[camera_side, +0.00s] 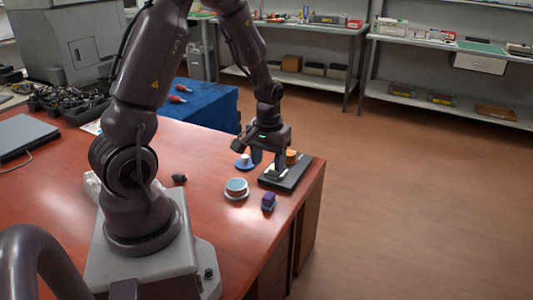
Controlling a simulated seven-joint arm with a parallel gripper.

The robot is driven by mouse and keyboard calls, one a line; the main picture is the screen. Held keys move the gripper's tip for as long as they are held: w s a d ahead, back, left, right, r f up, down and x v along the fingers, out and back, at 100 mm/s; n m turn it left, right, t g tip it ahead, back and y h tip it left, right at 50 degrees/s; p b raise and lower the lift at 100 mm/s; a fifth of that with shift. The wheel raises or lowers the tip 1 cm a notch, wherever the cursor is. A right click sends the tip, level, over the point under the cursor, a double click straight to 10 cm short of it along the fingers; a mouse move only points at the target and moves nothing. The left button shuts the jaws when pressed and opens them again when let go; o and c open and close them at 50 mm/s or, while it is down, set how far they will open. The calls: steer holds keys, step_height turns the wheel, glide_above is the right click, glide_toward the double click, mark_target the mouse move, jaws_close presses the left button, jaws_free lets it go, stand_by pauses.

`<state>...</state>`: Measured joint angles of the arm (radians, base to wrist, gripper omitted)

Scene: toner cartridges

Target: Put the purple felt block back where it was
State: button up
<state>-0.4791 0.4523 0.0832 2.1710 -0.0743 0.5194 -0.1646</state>
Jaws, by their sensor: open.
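The purple felt block (268,201) is small and stands on the red-brown table near its right edge, in front of the dark tray. My gripper (267,161) is over the tray area, behind and above the block and apart from it. Its jaws are open; I cannot tell whether anything stands between them. Nothing marks the place where the block was.
A dark tray (297,181) with an orange-brown round piece (291,157) lies under my gripper. A pale blue-topped cylinder (236,185) sits left of the block. A blue dish (240,166) is behind it. A small dark object (179,178) lies further left.

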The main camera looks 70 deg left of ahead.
steer(key=s+d+r+m+t, duration=0.2)
steer(key=s+d+r+m, duration=0.2)
steer(key=d+r, duration=0.4)
steer(key=s+d+r+m+t, duration=0.3)
steer(key=d+r, duration=0.6)
steer(key=r, duration=0.5)
steer(key=shift+s+m+t, duration=0.3)
steer(key=shift+s+m, duration=0.35)
steer(key=shift+m, duration=0.35)
